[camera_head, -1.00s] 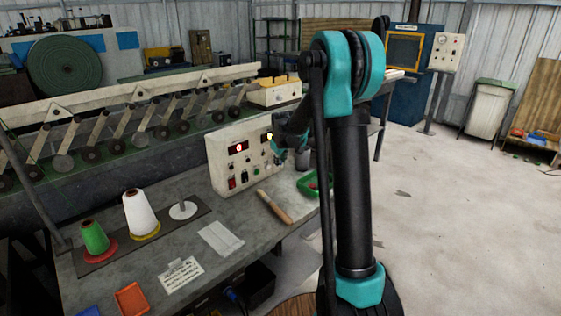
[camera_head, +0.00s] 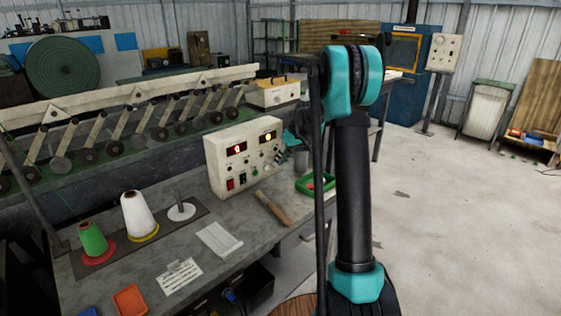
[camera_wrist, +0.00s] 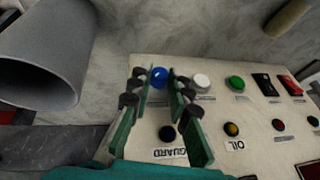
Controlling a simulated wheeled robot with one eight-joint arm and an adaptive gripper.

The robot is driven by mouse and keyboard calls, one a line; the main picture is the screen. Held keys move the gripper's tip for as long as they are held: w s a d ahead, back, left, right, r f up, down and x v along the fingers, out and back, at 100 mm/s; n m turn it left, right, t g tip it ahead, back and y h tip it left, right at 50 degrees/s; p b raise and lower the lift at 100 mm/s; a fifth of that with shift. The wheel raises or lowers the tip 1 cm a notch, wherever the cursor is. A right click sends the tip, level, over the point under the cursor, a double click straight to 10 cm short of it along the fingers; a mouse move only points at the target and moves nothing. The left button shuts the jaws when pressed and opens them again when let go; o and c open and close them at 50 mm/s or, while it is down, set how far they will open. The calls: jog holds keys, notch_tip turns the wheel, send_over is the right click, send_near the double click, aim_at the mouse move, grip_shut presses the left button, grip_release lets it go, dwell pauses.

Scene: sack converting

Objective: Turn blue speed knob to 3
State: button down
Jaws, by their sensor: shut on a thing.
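In the wrist view, my gripper (camera_wrist: 160,82) has its two green fingers on either side of the round blue speed knob (camera_wrist: 159,76), closed on it at the fingertips. The knob's pointer and scale are too small or covered to read. The knob sits on the cream control panel (camera_wrist: 215,120), which appears upside down there. In the head view the panel (camera_head: 215,160) stands on the bench with two lit red and yellow displays or lamps. The blue knob and my fingertips cannot be made out there.
Beside the blue knob are a white knob (camera_wrist: 201,80), a green button (camera_wrist: 236,83) and dark and red switches (camera_wrist: 291,86). A grey cup-like vessel (camera_wrist: 45,50) is close to my gripper. On the bench lie a wooden-handled tool (camera_head: 272,207) and a green tray (camera_head: 304,185).

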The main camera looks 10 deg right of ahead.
dwell(0.4)
jog(key=c, duration=1.4)
grip_release()
jog(key=v, duration=1.2)
jog(key=s+f+m+h, duration=0.1)
jog(key=s+f, duration=0.4)
jog(key=s, duration=0.8)
jog(key=s+f+m+t+h, duration=0.1)
jog(key=s+f+m, duration=0.2)
jog(key=s, duration=1)
jog(key=s+f+m+h, duration=0.2)
jog(key=s+f, duration=0.6)
jog(key=s, duration=0.6)
jog(key=shift+s+f+t, duration=0.1)
jog(key=shift+f+t, duration=0.1)
jog(key=shift+t, duration=0.2)
